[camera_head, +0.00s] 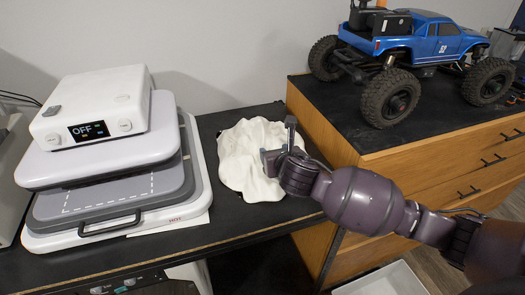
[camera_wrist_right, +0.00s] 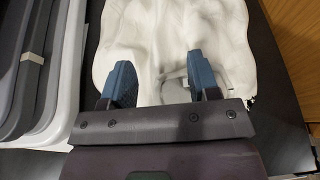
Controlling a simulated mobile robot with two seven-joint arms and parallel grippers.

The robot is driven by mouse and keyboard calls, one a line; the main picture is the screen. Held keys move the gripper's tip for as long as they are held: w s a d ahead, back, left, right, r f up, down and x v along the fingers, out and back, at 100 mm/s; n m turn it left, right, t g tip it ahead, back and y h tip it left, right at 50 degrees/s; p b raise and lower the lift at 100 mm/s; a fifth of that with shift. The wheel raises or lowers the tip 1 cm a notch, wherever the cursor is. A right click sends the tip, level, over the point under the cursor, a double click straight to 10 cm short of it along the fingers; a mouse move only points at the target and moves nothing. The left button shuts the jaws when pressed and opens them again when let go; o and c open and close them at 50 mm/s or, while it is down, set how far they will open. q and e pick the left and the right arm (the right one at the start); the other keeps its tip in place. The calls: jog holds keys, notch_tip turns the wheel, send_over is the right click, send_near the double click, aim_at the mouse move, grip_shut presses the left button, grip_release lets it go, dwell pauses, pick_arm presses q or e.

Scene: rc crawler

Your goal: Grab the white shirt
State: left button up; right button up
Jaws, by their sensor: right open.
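The white shirt (camera_head: 243,148) lies crumpled on the black table between the heat press and the wooden cabinet. It also fills the upper middle of the right wrist view (camera_wrist_right: 170,30). My right gripper (camera_head: 278,146) reaches in from the right over the shirt's right part. In the wrist view the gripper (camera_wrist_right: 158,85) has its two blue-grey fingers apart, with white cloth showing below and between them. I cannot tell whether the fingertips touch the cloth. A small pale grey shape shows by the right finger. My left gripper is not in view.
A white heat press (camera_head: 100,150) with an "OFF" display stands close left of the shirt. A wooden cabinet (camera_head: 400,160) rises on the right, with a blue RC truck (camera_head: 415,45) on its black top. Bare black table (camera_head: 240,228) lies in front of the shirt.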

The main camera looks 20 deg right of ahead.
aim_at(265, 141)
jog(key=x, duration=0.5)
jog(key=shift+w, duration=0.25)
jog(key=shift+r+x, duration=0.2)
jog(key=shift+x, duration=1.15)
jog(key=shift+r+x, duration=0.2)
jog(key=shift+x, duration=1.15)
jog(key=shift+w+d, duration=0.1)
jog(key=shift+w, duration=0.05)
grip_shut()
